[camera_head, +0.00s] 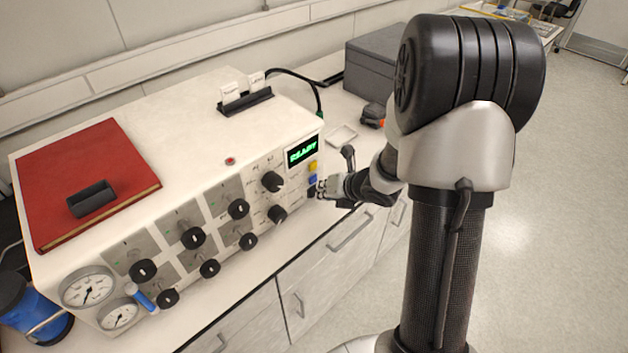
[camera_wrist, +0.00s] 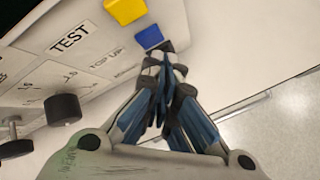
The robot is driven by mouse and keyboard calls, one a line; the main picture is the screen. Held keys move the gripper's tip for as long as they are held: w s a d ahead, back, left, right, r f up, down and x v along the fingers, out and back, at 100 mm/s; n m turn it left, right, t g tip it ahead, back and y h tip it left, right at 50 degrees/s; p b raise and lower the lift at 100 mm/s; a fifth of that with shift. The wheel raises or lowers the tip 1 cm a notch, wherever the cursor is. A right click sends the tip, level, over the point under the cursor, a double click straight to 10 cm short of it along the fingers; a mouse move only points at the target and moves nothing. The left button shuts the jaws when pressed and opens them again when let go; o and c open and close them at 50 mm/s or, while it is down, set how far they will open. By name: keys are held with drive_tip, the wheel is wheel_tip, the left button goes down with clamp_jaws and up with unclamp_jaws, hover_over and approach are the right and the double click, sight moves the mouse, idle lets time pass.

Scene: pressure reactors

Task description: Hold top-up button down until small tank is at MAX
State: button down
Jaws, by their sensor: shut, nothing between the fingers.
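The blue button (camera_head: 312,179) is on the front panel of the white unit, below the yellow button (camera_head: 313,166). In the wrist view the blue button (camera_wrist: 149,37) lies in line with the "TOP UP" label (camera_wrist: 107,60), and the yellow button (camera_wrist: 125,10) with the "TEST" label (camera_wrist: 70,39). My gripper (camera_head: 317,190) is shut and empty at the panel's right end. In the wrist view its fingertips (camera_wrist: 162,62) are together just below the blue button; contact with the panel cannot be told. I cannot make out a small tank or MAX mark.
The display (camera_head: 302,151) reads READY. Black knobs (camera_head: 238,209) and gauges (camera_head: 88,288) line the panel. A red book (camera_head: 85,165) lies on top of the unit. A grey box (camera_head: 375,65) stands behind on the counter. Floor at right is clear.

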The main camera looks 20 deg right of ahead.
drive_tip(key=shift+s, duration=0.1)
drive_tip(key=s, duration=0.1)
drive_tip(key=s+d, duration=0.1)
drive_tip(key=s, duration=0.1)
drive_tip(key=s+b, duration=0.1)
drive_tip(key=shift+s+d, duration=0.3)
drive_tip(key=shift+d, duration=0.05)
idle(1.5)
